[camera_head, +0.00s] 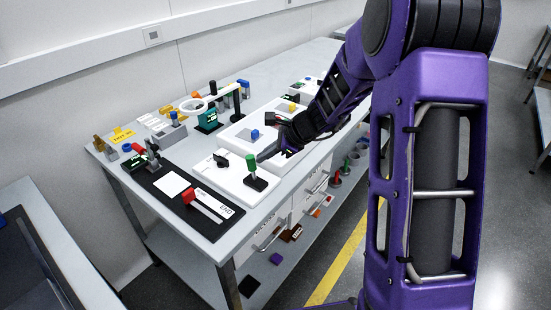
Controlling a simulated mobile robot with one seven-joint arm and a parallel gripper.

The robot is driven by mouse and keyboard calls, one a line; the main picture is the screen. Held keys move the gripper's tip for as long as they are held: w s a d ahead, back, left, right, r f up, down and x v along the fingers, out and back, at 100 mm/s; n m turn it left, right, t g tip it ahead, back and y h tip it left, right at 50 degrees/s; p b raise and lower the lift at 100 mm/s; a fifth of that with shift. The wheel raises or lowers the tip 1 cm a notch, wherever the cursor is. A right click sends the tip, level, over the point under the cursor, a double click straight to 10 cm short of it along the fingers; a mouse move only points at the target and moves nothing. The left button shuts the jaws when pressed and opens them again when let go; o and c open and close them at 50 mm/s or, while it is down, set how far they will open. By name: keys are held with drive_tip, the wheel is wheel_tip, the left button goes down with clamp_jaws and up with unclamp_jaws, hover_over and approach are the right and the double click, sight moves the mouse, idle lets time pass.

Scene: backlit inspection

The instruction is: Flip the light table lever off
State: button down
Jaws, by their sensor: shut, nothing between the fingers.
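A lever with a green grip (250,164) stands near upright on a small black base, at the front right of a bright white panel (228,183) that looks like the light table. My gripper (262,157) reaches in from the right, its fingers shut and empty. In the picture its tips are just right of the green grip, at about its height. I cannot tell whether they touch it. A small black knob or part (221,160) sits on the same panel, left of the lever.
A black mat (168,203) left of the panel holds a red-ended lever (189,196), a white card and an END label. A blue block (255,134) lies on a white tray behind. A ring magnifier (194,106) and small parts stand farther back. My arm fills the right side.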

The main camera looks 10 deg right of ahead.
drive_tip(key=shift+w+a+r, duration=0.1)
drive_tip(key=shift+w+a, duration=0.35)
drive_tip(key=shift+a, duration=0.05)
drive_tip(key=shift+r+p, duration=0.6)
drive_tip(key=shift+r, duration=0.2)
